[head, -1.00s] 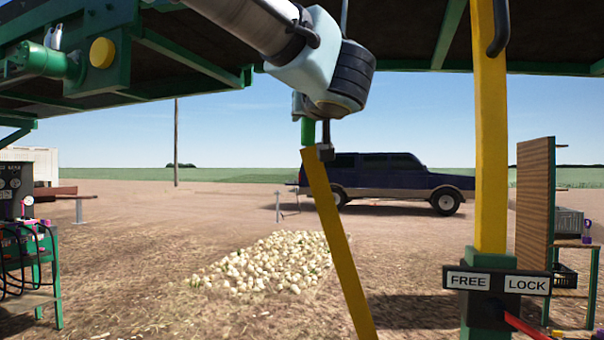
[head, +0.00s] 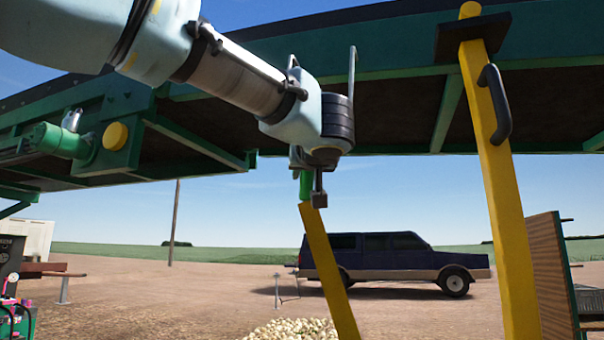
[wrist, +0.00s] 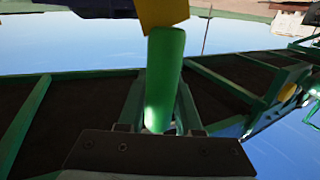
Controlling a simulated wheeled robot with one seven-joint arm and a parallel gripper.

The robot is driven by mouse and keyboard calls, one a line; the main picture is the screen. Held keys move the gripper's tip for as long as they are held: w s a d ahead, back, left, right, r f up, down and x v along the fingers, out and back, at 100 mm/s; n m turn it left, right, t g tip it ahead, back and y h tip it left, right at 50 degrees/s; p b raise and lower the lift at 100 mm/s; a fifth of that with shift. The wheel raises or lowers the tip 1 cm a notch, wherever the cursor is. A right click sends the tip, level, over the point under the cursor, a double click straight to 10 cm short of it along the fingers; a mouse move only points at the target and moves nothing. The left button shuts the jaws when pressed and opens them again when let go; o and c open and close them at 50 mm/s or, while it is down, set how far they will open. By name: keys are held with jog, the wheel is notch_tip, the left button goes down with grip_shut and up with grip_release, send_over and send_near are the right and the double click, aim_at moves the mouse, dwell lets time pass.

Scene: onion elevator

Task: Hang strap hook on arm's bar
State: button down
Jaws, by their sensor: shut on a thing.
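My gripper (head: 313,190) is shut on a green grip (head: 306,182) at the top of the yellow strap (head: 328,270). The strap slants down to the right and leaves the bottom of the head view. In the wrist view the green grip (wrist: 164,80) runs from the jaws to the yellow strap end (wrist: 162,12). A thin grey rod with a bent tip (head: 352,65) stands up beside my wrist; I cannot tell whether it is the strap's hook. The gripper is below the green elevator frame (head: 400,80), apart from it. I cannot pick out the arm's bar for certain.
A yellow post (head: 505,200) with a black handle (head: 495,103) stands at the right, near a wooden panel (head: 545,270). Open air lies between strap and post.

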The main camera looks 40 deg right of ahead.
jog(key=w+d+f+b, duration=0.2)
jog(key=d+f, duration=0.1)
jog(key=d, duration=0.1)
jog(key=shift+w+f, duration=0.35)
jog(key=shift+f, duration=0.05)
dwell(0.5)
jog(key=c, duration=0.5)
grip_release()
jog(key=shift+f, duration=0.1)
jog(key=b+v, duration=0.2)
jog(key=v, duration=0.9)
jog(key=shift+d, duration=0.1)
